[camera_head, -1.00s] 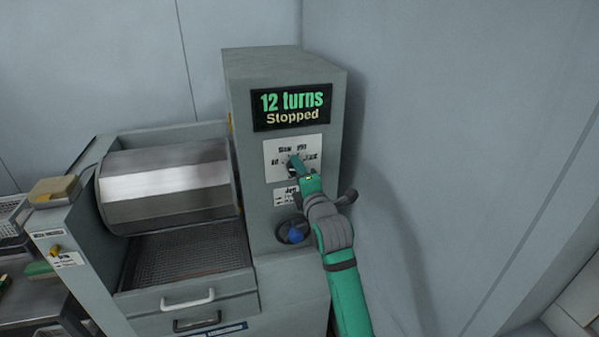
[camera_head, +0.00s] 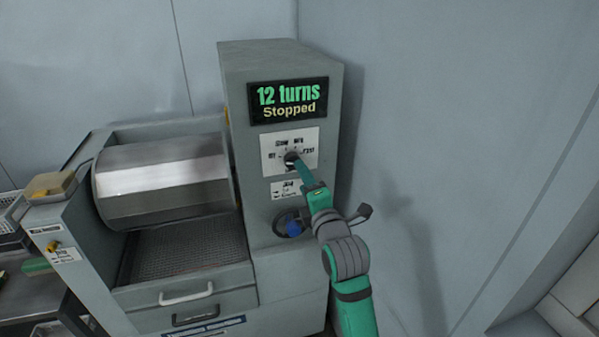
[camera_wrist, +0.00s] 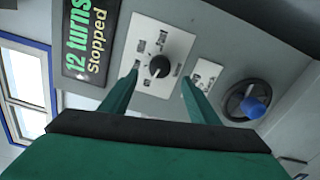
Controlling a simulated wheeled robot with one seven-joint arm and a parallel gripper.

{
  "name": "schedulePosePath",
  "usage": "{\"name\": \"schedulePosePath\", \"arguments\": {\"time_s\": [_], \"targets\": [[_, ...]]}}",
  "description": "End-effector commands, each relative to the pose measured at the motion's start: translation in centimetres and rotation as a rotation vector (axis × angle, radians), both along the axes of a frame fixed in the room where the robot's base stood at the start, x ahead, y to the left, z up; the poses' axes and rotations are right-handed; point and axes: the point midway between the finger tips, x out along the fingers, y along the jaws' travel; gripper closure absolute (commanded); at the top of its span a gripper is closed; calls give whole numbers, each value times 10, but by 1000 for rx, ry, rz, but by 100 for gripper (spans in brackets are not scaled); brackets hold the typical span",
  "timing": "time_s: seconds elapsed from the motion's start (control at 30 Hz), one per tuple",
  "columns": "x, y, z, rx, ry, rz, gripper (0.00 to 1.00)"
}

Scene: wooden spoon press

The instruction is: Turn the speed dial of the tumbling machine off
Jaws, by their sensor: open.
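The tumbling machine (camera_head: 285,225) stands ahead, with a metal drum (camera_head: 165,175) on its left. Its display (camera_head: 288,101) reads "12 turns" and "Stopped". The speed dial (camera_head: 291,158) is a dark knob on a white label plate under the display. It also shows in the wrist view (camera_wrist: 159,66), where its light pointer mark is too small to read surely. My green gripper (camera_head: 302,170) is in front of the panel, just below and right of the dial. In the wrist view my fingers (camera_wrist: 153,95) are open, one on each side below the knob, apart from it.
A blue knob (camera_head: 294,228) on a dark round mount sits below the dial; it also shows in the wrist view (camera_wrist: 253,107). A plain wall (camera_head: 440,120) is at the right.

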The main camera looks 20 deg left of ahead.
Motion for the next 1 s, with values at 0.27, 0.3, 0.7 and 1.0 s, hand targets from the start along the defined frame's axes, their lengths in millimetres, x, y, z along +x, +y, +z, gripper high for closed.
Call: {"name": "schedulePosePath", "arguments": {"time_s": [0.27, 0.3, 0.7, 1.0], "targets": [[-22, -14, 0, 0, 0, 0, 44], [-23, -15, 0, 0, 0, 0, 44], [-25, -15, -4, 28, 11, -3, 44], [-49, -22, -50, 375, 138, -65, 44]]}}
